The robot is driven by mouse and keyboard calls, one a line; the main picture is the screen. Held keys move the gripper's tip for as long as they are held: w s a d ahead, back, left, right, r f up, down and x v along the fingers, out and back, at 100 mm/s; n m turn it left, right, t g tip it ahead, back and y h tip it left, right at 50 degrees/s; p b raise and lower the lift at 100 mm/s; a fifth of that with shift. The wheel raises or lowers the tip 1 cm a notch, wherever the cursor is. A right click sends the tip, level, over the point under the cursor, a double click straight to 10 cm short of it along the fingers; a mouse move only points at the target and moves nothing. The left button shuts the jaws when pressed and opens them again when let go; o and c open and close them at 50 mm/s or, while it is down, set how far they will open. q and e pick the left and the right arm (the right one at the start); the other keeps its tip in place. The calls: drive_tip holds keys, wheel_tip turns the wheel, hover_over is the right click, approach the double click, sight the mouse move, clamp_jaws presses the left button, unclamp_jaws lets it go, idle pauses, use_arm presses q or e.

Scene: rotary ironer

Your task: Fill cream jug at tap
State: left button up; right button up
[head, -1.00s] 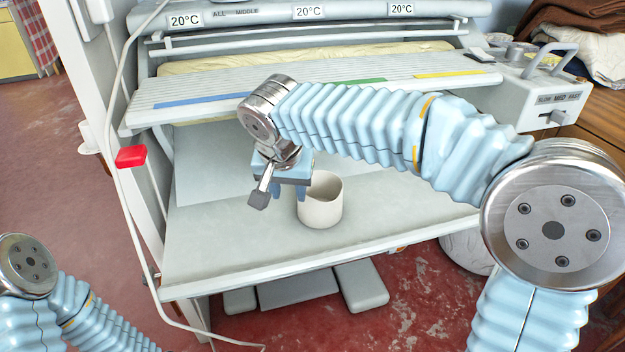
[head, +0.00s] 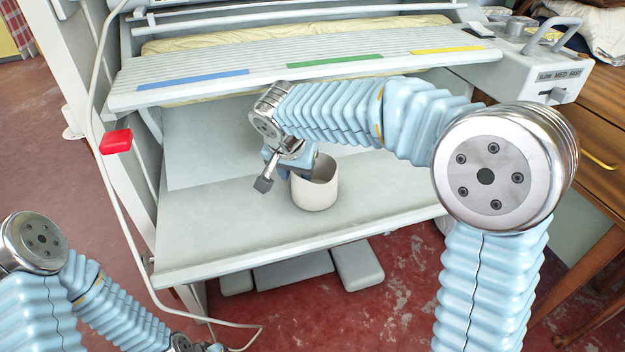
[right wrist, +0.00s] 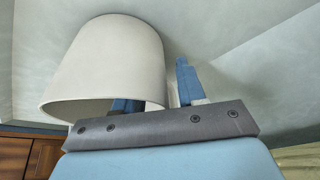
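The cream jug (head: 315,192) stands upright on the pale shelf under the ironer. In the right wrist view the jug (right wrist: 105,65) appears upside down, with its open rim toward my gripper. My right gripper (head: 300,165) is at the jug's left rim. In the right wrist view its two blue fingers (right wrist: 158,93) are apart. One finger is at the jug's mouth, partly hidden by the wall; the other is outside, with a visible gap to the wall. Only my left arm shows at the lower left; its fingers are out of frame. I see no tap.
The ironer's slatted board (head: 300,68) with coloured strips overhangs the shelf (head: 220,235). A white cable with a red block (head: 116,141) hangs at the left. Pedals (head: 357,264) lie below. A wooden desk (head: 595,150) stands at the right. The shelf around the jug is clear.

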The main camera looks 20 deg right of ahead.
clamp_jaws()
drive_tip(key=shift+r, duration=0.1)
drive_tip(key=s+a+r, duration=0.6)
drive_tip(key=s+r, duration=0.1)
drive_tip(key=s, duration=0.5)
drive_tip(key=shift+s+a+r, duration=0.15)
drive_tip(key=shift+s+r, duration=0.1)
drive_tip(key=shift+r, duration=0.15)
